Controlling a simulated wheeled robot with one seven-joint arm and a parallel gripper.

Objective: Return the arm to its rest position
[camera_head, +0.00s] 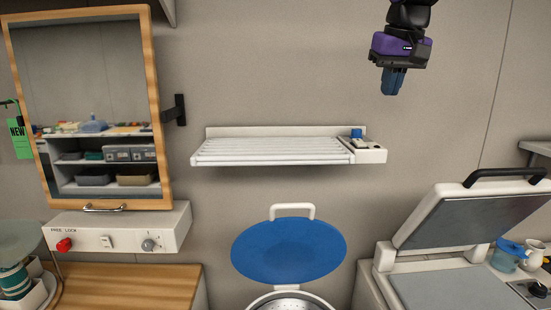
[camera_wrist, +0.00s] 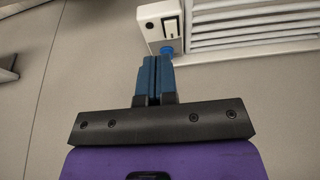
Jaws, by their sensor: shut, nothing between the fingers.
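My gripper (camera_head: 393,82) hangs at the upper right of the head view, in front of the grey wall. Its blue fingers point down and are pressed together with nothing between them. The control box (camera_wrist: 160,22) also shows near the fingertips in the wrist view.
A wood-framed mirror (camera_head: 85,90) hangs at left above a white panel (camera_head: 120,228) with a red knob. A round bin with a raised blue lid (camera_head: 288,250) stands below the rack. A machine with a raised lid (camera_head: 470,210) is at lower right. The wall around my gripper is clear.

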